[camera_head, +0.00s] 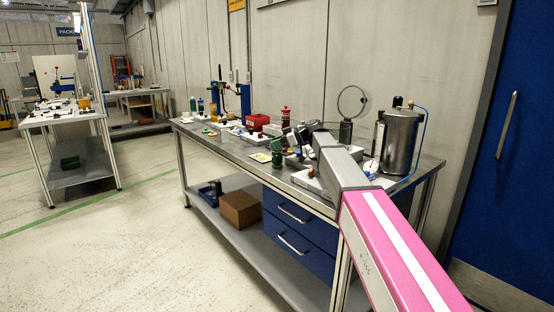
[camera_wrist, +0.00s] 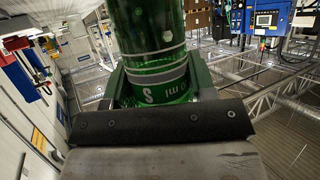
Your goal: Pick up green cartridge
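The green cartridge (camera_wrist: 152,40) fills the upper middle of the wrist view, with pale bands and white lettering. My gripper (camera_wrist: 158,82) has a dark green finger on each side of it, and both appear to press against its wall. The cartridge's far end runs out of the picture at the top. In the head view the green cartridge (camera_head: 276,152) shows upright at the front edge of the workbench, just left of my gripper (camera_head: 287,143), which is small and partly hidden there. I cannot tell whether its base touches the bench.
Blue drawers (camera_head: 298,230) and a brown box (camera_head: 240,208) are below. Open floor lies to the left.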

